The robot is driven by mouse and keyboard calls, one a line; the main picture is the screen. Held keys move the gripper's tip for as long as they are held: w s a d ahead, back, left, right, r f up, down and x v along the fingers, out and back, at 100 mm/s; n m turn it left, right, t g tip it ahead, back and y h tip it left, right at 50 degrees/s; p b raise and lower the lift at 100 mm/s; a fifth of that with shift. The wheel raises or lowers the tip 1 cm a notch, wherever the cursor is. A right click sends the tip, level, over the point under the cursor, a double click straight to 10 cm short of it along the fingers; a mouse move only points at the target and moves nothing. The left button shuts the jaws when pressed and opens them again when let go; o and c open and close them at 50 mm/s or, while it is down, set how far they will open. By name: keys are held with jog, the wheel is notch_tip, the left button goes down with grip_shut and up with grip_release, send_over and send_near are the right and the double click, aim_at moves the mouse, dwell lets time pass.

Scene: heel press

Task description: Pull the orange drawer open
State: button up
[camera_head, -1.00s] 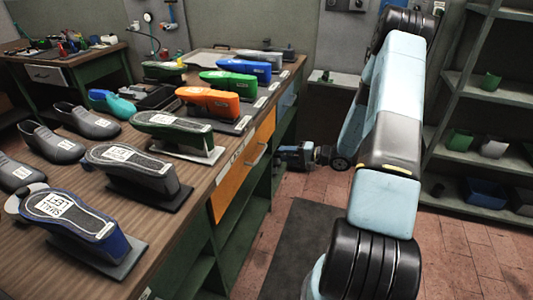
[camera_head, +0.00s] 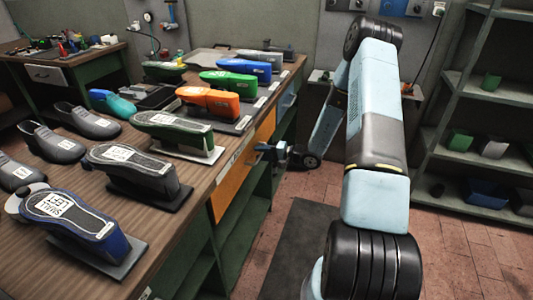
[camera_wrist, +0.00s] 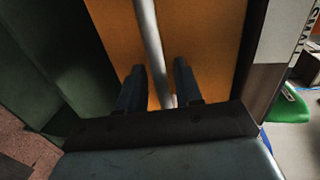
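The orange drawer (camera_head: 232,185) is in the front of the long workbench and looks shut, flush with the bench face. In the wrist view its orange front (camera_wrist: 205,40) fills the middle, with a pale metal bar handle (camera_wrist: 152,45) across it. My gripper (camera_head: 262,148) is at the drawer front, near the handle, which it mostly hides in the head view. In the wrist view my gripper (camera_wrist: 159,75) is open, with one dark finger on each side of the bar. A gap shows between fingers and bar; I cannot tell how deep the bar sits between them.
The workbench top (camera_head: 75,180) carries several shoe forms on stands, including an orange one (camera_head: 208,100) above the drawer. A blue drawer (camera_head: 287,100) is farther along the bench front. Open shelves (camera_head: 485,90) stand at right. The floor before the bench is clear around a dark mat (camera_head: 300,240).

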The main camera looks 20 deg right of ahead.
jog(key=shift+c, duration=0.3)
grip_shut()
jog(key=shift+s+f, duration=0.1)
